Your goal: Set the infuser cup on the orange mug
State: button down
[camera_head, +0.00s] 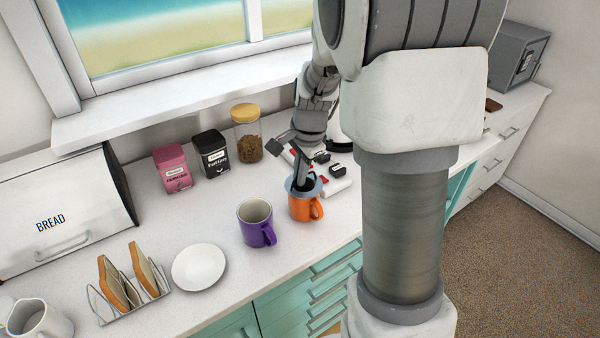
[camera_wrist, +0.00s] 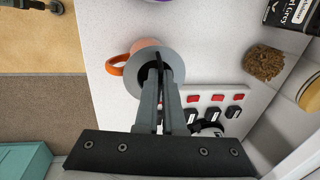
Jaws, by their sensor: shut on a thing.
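The orange mug (camera_head: 304,207) stands on the counter with its handle to the right; its handle and side also show in the wrist view (camera_wrist: 117,65). The grey infuser cup (camera_head: 293,187) has a wide flat flange, which covers the mug's mouth in the head view. In the wrist view the flange (camera_wrist: 136,82) hides most of the mug. My gripper (camera_head: 303,182) is shut on the infuser cup from above; its fingers reach the middle of the cup in the wrist view (camera_wrist: 158,75). I cannot tell whether the flange touches the mug's rim.
A purple mug (camera_head: 256,224) stands close left of the orange mug. A white rack with red and black pieces (camera_head: 337,184) lies close behind on the right. Pink (camera_head: 172,168) and black (camera_head: 211,153) tins and a jar (camera_head: 247,140) stand along the wall. A white plate (camera_head: 198,267) lies left.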

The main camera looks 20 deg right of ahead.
jog(key=c, duration=0.9)
grip_release()
jog(key=shift+c, duration=0.2)
jog(key=shift+r, duration=0.1)
jog(key=s+r+p, duration=0.1)
jog(key=s+r, duration=0.2)
jog(key=r, duration=1.4)
jog(key=shift+s+d, duration=0.2)
jog(key=shift+d, duration=0.15)
